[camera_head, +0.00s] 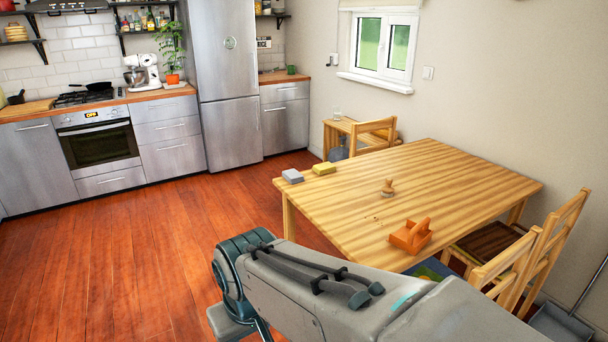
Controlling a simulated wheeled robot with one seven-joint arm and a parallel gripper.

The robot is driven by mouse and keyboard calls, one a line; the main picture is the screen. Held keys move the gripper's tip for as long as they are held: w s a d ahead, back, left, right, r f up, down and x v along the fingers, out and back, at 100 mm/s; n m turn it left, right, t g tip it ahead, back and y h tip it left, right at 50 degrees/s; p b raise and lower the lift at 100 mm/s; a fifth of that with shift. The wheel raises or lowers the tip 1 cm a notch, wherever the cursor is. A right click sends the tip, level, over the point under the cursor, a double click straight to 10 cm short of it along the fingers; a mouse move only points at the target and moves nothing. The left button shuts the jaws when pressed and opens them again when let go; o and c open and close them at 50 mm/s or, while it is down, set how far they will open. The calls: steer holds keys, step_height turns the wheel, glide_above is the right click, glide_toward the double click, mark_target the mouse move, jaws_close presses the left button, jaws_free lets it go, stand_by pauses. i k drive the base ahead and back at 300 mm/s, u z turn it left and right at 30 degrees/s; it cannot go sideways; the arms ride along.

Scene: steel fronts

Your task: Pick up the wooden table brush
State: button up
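My arm crosses the bottom of the view, in front of the table's near side and well apart from the brush. My gripper is not visible in this view.
An orange holder with a handle (410,237) stands near the table's front edge, with small crumbs beside it. A grey sponge (292,176) and a yellow sponge (324,169) lie at the left corner. Chairs (550,245) stand at the right. Floor at left is clear.

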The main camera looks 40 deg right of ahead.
mark_target(386, 191)
steer(key=u, duration=0.05)
steer(key=i, duration=1.55)
steer(key=z, duration=0.75)
steer(key=i, duration=1)
steer(key=z, duration=1.6)
steer(key=i, duration=0.55)
steer(key=z, duration=0.3)
